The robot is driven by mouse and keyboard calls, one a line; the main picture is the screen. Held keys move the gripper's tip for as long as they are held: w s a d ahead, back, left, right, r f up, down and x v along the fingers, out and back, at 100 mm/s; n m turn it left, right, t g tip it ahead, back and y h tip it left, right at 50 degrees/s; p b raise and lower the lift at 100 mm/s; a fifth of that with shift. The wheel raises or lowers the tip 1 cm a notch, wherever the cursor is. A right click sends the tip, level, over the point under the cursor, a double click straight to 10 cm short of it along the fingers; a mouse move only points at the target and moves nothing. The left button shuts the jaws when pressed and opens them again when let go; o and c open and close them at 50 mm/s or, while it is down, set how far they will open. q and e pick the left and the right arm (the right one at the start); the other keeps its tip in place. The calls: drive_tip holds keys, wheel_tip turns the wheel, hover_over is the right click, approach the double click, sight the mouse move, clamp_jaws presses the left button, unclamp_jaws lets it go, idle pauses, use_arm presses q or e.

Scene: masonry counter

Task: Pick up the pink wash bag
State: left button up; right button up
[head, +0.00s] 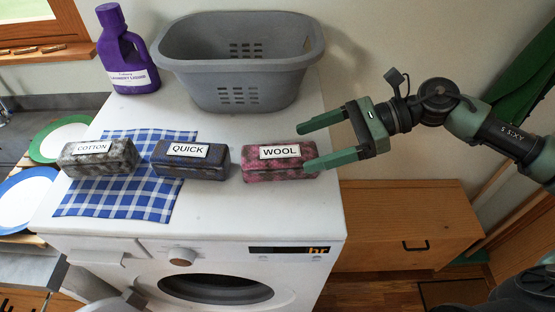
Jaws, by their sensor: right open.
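The pink wash bag (281,173) is a box-shaped, patterned bag with a white label reading WOOL. It lies on top of the white washing machine (225,215), at the right of a row of bags. My right gripper (303,147) is open and comes in from the right. Its two green fingers point left, one beyond the bag's far side and the other overlapping the bag's right end in the picture. I cannot tell whether the fingers touch the bag.
A blue bag labelled QUICK (190,170) and a grey bag labelled COTTON (97,174) lie left of it, on or beside a blue checked cloth (117,207). A grey laundry basket (240,95) and a purple detergent bottle (124,60) stand behind. A wooden cabinet (400,195) is lower right.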

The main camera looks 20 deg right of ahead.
sight(280, 157)
drive_tip(key=a+p, duration=0.2)
drive_tip(key=a, duration=0.1)
drive_tip(key=shift+s, duration=0.15)
drive_tip(key=p+x, duration=0.2)
drive_tip(key=x, duration=0.1)
drive_tip(key=shift+a+f, duration=0.15)
drive_tip(key=shift+a, duration=0.1)
drive_tip(key=shift+a+f, duration=0.3)
drive_tip(key=shift+a, duration=0.05)
use_arm(q)
drive_tip(key=r, duration=0.2)
drive_tip(key=w+r, duration=0.1)
drive_tip(key=r, duration=0.2)
drive_tip(key=shift+w+d, duration=0.1)
use_arm(e)
drive_tip(key=c, duration=1.5)
